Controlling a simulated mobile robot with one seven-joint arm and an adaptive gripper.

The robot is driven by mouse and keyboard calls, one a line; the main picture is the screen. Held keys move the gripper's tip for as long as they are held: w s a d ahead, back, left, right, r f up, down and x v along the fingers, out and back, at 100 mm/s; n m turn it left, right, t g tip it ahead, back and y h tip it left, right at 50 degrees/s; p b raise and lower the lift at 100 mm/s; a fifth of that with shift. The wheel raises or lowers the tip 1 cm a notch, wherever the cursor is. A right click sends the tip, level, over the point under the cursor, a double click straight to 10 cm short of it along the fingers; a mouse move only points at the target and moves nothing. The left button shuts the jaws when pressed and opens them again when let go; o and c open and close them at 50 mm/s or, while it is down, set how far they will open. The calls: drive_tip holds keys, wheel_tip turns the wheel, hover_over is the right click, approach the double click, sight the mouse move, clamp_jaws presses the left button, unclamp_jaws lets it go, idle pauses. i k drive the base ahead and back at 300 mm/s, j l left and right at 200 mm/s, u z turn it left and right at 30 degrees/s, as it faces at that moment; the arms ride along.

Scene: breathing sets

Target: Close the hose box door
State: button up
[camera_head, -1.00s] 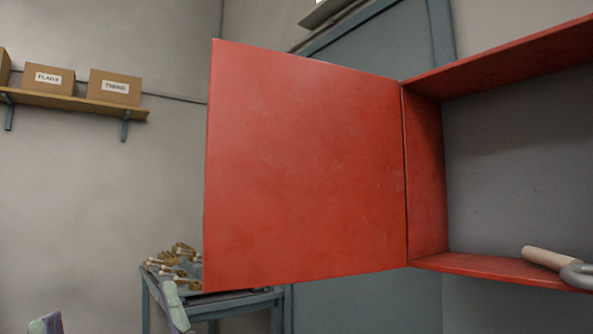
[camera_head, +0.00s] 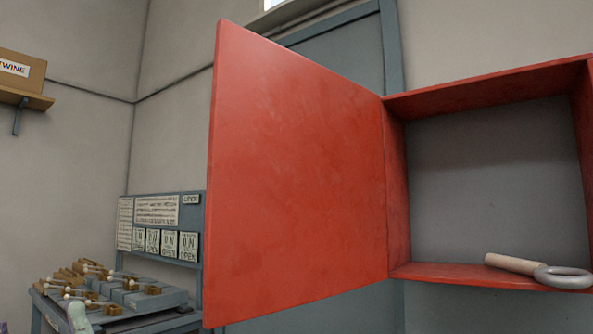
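The red hose box (camera_head: 398,190) is on the right, with its inside in open view. Its red door (camera_head: 295,180) stands wide open, swung out to the left from the hinge edge. The door's free edge is nearest to me. A pale roller-like piece (camera_head: 515,264) and a grey ring (camera_head: 563,277) lie at the bottom of the box. One pale green fingertip of my gripper (camera_head: 78,318) shows at the lower left, left of the door and apart from it in the picture. The other finger is out of frame. I see nothing held.
A grey bench (camera_head: 165,322) with several wooden-handled items stands at lower left, with a panel of labels (camera_head: 160,212) behind it. A shelf (camera_head: 22,98) with a cardboard box (camera_head: 22,72) is at upper left. A blue-grey door frame (camera_head: 395,45) stands behind the red door.

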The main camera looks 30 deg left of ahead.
sight(295, 208)
drive_tip(key=j+z, duration=0.25)
drive_tip(key=j, duration=0.3)
drive_tip(key=k+j+z, duration=0.1)
drive_tip(key=j+z, duration=0.2)
drive_tip(key=j, duration=0.3)
drive_tip(key=j+z, duration=0.45)
drive_tip(key=j, duration=0.7)
drive_tip(key=i+j+z, duration=0.15)
drive_tip(key=j, duration=0.25)
drive_tip(key=j+z, duration=0.1)
drive_tip(key=j, duration=0.35)
drive_tip(key=k+j+z, duration=0.2)
drive_tip(key=k, duration=0.85)
drive_tip(key=l, duration=0.1)
